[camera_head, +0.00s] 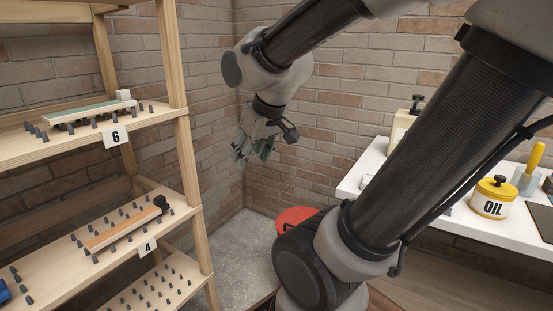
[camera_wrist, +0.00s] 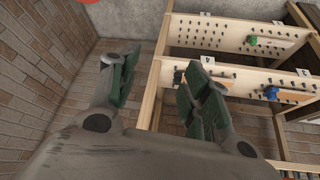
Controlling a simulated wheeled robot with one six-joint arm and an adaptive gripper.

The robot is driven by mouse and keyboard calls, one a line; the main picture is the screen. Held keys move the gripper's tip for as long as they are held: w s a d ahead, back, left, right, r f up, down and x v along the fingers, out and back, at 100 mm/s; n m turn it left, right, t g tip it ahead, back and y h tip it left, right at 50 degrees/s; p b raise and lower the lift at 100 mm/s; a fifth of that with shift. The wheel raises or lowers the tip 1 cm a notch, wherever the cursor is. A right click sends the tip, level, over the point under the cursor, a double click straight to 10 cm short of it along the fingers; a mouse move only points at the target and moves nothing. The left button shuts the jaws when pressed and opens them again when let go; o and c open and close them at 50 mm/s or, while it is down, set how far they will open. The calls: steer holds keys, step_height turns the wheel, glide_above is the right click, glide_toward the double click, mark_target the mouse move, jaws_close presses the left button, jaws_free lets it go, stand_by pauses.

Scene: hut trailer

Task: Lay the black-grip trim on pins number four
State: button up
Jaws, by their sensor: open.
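The black-grip trim (camera_head: 125,230) is a long orange-and-white strip with a black block (camera_head: 161,202) at its right end. It lies along the grey pins of the shelf marked with the number 4 card (camera_head: 147,247). Whether it is fully seated on them I cannot tell. My gripper (camera_head: 255,150) is empty, in the air right of the shelves and well apart from the trim. In the wrist view my gripper (camera_wrist: 162,88) has its green-padded fingers spread wide with nothing between them.
A teal-and-white trim (camera_head: 90,108) with a white grip lies on the number 6 shelf (camera_head: 150,115). A blue item (camera_head: 4,292) shows at the left edge. A white counter (camera_head: 375,165) at right holds a yellow OIL tin (camera_head: 493,197). A red round object (camera_head: 296,216) stands below my arm.

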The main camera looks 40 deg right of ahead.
steer(key=s+r+g, duration=0.1)
steer(key=s, duration=0.8)
steer(key=shift+r+g, duration=0.3)
steer(key=shift+d, duration=0.1)
stand_by(0.5)
